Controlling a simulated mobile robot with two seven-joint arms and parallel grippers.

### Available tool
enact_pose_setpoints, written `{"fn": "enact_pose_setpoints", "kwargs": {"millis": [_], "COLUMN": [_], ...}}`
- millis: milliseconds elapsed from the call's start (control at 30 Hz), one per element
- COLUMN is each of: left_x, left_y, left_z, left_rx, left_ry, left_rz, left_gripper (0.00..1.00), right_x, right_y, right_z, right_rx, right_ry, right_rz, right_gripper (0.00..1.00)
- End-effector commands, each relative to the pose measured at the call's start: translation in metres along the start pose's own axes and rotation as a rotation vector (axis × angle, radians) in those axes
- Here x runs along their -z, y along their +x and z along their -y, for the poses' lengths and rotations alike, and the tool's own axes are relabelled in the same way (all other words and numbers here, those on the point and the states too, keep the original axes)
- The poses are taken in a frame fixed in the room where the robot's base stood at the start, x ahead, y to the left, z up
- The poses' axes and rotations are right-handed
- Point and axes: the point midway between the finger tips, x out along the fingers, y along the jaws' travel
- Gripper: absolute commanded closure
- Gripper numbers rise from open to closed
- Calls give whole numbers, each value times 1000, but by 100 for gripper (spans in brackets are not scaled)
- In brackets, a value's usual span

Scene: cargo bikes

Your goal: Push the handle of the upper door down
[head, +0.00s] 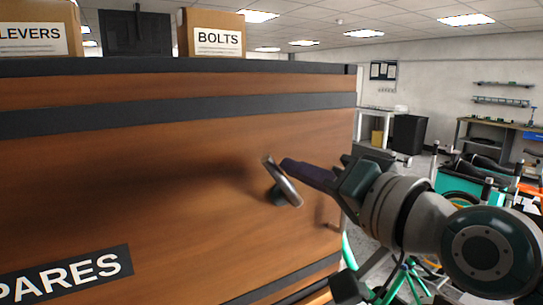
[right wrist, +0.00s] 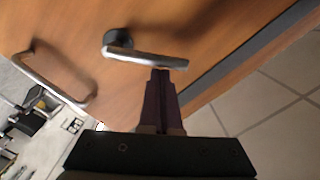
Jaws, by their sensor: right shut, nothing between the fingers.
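The upper door is an orange-brown wooden panel (head: 150,190) with a dark band along its top. Its metal lever handle (head: 284,184) stands out near the door's right side and looks tilted in the head view. My right gripper (head: 287,165) is shut and empty, its dark fingertips close beside the handle. In the right wrist view the lever (right wrist: 148,58) runs from a round dark mount, and the fingertips (right wrist: 161,72) are at its edge near the free end. I cannot tell whether they touch. My left gripper is not in view.
A second metal bar handle (right wrist: 52,78) shows at left in the right wrist view. A "SPARES" label (head: 65,275) is on the door. Cardboard boxes, one marked BOLTS (head: 217,36), stand on top. Bike parts (head: 462,183) and a workbench (head: 500,125) are at right.

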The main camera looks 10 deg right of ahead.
Motion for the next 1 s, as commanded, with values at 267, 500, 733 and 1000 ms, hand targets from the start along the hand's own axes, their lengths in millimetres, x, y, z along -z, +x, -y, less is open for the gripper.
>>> {"fn": "enact_pose_setpoints", "kwargs": {"millis": [267, 500, 733, 1000], "left_x": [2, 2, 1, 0], "left_y": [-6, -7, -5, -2], "left_z": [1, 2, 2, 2], "left_rx": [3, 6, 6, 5], "left_ry": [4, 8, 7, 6], "left_rz": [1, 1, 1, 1], "left_gripper": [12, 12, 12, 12], "right_x": [-16, -31, -44, -53], "right_y": [1, 2, 2, 3], "right_z": [1, 0, -4, -8], "right_rx": [-14, -24, -33, -41], "right_ry": [-262, -488, -677, -828], "right_rz": [3, 1, 1, 0], "right_gripper": [100, 100, 100, 100]}}
